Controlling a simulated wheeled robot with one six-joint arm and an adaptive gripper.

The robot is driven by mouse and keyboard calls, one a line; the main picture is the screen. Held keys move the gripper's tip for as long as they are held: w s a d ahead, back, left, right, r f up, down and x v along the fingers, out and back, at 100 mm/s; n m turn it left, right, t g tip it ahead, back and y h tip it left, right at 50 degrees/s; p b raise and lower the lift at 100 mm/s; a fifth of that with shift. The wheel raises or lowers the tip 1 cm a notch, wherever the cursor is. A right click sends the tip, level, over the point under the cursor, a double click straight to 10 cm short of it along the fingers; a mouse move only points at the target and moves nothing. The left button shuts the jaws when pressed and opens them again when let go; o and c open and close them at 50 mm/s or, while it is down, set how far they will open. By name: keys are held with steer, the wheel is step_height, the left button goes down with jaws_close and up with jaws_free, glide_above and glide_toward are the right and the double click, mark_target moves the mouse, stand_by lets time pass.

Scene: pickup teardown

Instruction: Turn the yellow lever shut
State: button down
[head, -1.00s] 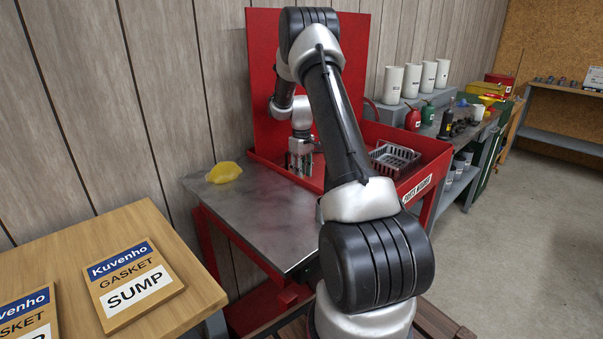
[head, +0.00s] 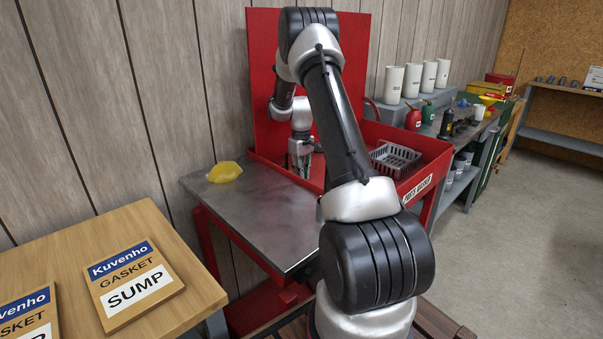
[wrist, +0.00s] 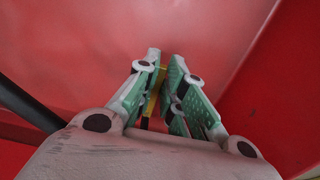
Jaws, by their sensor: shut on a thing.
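My gripper (head: 300,166) points down into the red parts washer, in front of its upright red back panel. In the wrist view, my gripper (wrist: 164,60) has its two green-padded fingers closed on the narrow yellow lever (wrist: 152,100). The fingers cover much of the lever, and only a thin strip of yellow shows between them, with a dark part below it. The lever's angle is hard to tell. In the head view I cannot make the lever out.
A grey basket (head: 395,158) sits in the red washer (head: 425,160), right of my gripper. A yellow lump (head: 224,172) lies on the metal side table (head: 250,215). A wooden table with gasket boards (head: 133,285) stands at the front left.

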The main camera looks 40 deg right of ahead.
steer(key=c, duration=1.5)
jaws_free()
step_height(320, 180, up, 12)
